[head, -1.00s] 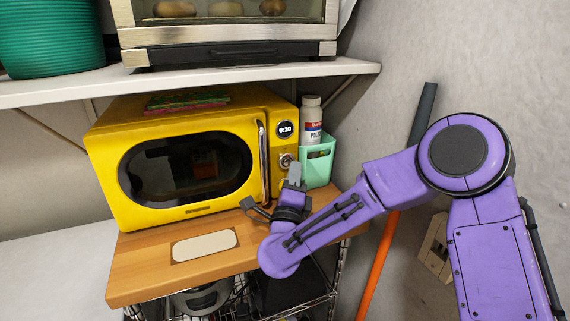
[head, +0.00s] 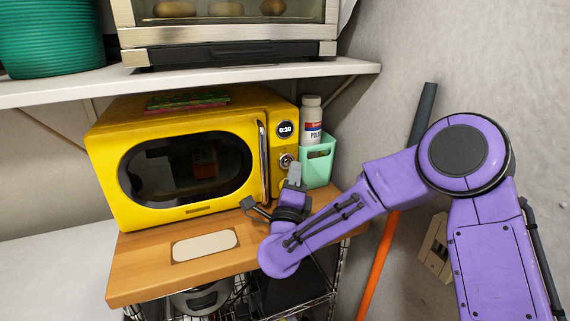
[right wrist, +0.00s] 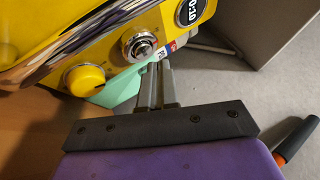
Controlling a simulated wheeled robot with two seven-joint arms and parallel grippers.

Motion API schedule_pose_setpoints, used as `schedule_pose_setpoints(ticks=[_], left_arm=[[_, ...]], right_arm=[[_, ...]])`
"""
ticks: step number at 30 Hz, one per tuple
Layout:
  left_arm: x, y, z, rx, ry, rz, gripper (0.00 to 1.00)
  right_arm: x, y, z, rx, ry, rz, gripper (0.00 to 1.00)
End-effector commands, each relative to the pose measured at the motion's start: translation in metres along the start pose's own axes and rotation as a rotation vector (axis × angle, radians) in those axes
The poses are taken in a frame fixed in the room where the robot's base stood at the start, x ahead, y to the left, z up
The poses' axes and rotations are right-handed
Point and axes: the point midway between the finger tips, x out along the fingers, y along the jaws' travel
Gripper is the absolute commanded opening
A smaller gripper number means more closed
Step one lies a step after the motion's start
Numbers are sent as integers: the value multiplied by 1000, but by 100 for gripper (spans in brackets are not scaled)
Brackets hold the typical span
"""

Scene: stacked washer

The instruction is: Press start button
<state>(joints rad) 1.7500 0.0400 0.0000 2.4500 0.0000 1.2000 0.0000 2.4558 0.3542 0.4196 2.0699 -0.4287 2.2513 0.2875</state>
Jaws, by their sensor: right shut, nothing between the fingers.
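The yellow microwave (head: 180,170) stands on a wooden board, with its dark door window facing me. Its lit display (head: 285,129) reads 0:10. Below that is a round silver control (head: 286,160), which also shows in the right wrist view (right wrist: 138,43). I cannot read which control is marked start. My right gripper (head: 295,173) is shut and empty, its tips in front of the panel, just below the silver control; contact is not clear. My left gripper is not in view.
A mint green holder (head: 318,165) with a white bottle (head: 312,120) stands right of the microwave. A shelf (head: 230,75) with an oven (head: 230,30) is above. A wall and an orange pole (head: 378,265) lie to the right. The microwave's vertical handle (head: 263,160) is left of the panel.

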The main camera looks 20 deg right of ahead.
Motion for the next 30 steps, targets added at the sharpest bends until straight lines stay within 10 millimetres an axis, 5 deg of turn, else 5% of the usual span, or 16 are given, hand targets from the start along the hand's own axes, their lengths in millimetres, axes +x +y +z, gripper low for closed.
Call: schedule_pose_setpoints(ticks=[30], left_arm=[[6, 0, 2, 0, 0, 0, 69]], right_arm=[[10, 6, 6, 0, 0, 0, 0]])
